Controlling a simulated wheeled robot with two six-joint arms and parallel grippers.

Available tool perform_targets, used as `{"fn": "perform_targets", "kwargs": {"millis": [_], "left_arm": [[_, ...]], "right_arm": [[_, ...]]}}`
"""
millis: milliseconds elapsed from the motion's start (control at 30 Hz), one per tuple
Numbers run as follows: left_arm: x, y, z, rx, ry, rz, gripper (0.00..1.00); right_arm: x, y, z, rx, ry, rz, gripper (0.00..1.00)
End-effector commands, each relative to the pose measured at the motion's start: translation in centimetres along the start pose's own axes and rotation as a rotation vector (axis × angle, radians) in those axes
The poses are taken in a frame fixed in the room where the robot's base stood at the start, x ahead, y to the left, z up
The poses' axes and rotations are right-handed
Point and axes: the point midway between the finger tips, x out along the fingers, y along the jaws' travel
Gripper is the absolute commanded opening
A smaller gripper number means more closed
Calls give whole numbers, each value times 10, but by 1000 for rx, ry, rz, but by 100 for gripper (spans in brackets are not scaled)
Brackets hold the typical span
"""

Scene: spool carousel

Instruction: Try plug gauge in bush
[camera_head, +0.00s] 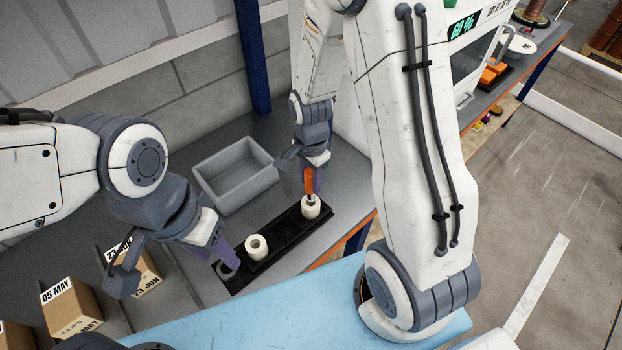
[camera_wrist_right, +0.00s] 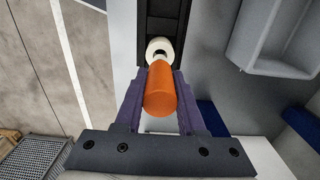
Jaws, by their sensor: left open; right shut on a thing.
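The plug gauge has an orange handle (camera_head: 309,181), which my right gripper (camera_head: 313,168) is shut on. It points down at a white bush (camera_head: 311,209) at the right end of a black rack (camera_head: 283,237). In the right wrist view the orange handle (camera_wrist_right: 161,92) lies between the purple fingers, with the white bush (camera_wrist_right: 152,47) just beyond its tip. I cannot tell how deep the plug sits in the bush. A second white bush (camera_head: 256,248) stands mid-rack. My left gripper (camera_head: 217,250) is open over the rack's left end, near a pale ring (camera_head: 229,268) that is partly hidden.
A grey bin (camera_head: 237,177) stands behind the rack. Cardboard boxes with date labels (camera_head: 70,305) are at the lower left. A light blue surface (camera_head: 250,318) lies in front. My right arm blocks part of the bench at right.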

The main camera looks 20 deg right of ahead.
Motion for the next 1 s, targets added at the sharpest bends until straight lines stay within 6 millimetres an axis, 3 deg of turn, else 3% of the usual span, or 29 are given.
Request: {"fn": "perform_targets", "kwargs": {"millis": [1000], "left_arm": [[-47,3,-2,4,0,0,50]], "right_arm": [[-54,0,0,0,0,-1,0]]}}
